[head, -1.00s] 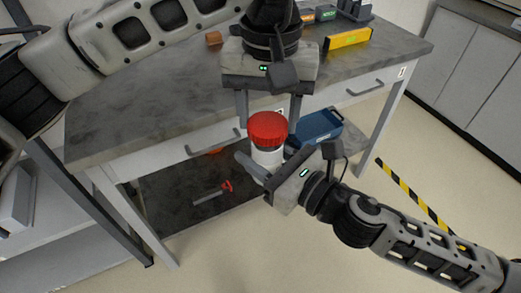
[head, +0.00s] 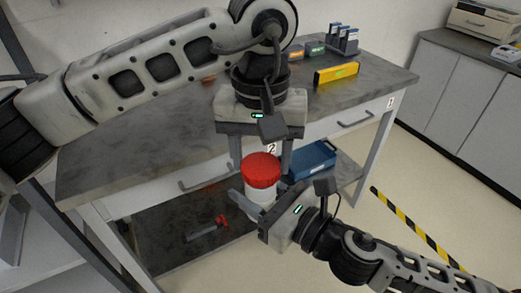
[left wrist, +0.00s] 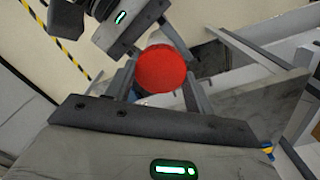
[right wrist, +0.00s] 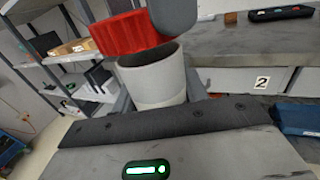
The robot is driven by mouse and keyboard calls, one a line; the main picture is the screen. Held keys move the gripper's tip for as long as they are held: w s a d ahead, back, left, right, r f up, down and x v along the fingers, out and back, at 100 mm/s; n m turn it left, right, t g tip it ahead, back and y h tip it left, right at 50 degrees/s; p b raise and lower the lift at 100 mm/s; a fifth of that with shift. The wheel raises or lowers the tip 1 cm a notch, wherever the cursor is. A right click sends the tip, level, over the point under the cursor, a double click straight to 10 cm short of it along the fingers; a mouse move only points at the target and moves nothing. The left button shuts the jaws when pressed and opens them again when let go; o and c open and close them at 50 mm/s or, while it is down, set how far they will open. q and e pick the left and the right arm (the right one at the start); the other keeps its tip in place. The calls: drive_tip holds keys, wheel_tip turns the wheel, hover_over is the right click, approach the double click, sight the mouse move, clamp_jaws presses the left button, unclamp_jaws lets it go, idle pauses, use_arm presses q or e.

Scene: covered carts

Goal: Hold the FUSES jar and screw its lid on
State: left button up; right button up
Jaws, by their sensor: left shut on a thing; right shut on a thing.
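The red lid (head: 262,170) with ribbed sides is between the fingers of my left gripper (head: 262,160), which is shut on it from above. The lid also shows in the left wrist view (left wrist: 161,68). My right gripper (head: 258,200) is shut around the white jar (head: 262,196), which is upright below the lid. In the right wrist view the jar (right wrist: 155,80) shows its grey upper part, and the lid (right wrist: 125,33) appears above it and shifted left. I cannot tell whether lid and jar touch. No FUSES lettering is readable.
A grey-topped workbench (head: 150,130) stands behind the grippers, with a yellow case (head: 337,74) on top. Its lower shelf holds a blue box (head: 312,160) and a red-handled tool (head: 210,228). Open floor with a yellow-black stripe (head: 420,230) lies to the right.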

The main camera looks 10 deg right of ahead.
use_arm(q)
drive_tip(key=shift+f, duration=0.55)
drive_tip(key=shift+f, duration=0.55)
idle(0.3)
drive_tip(key=m, duration=1)
drive_tip(key=o, duration=0.9)
drive_tip(key=shift+r, duration=0.1)
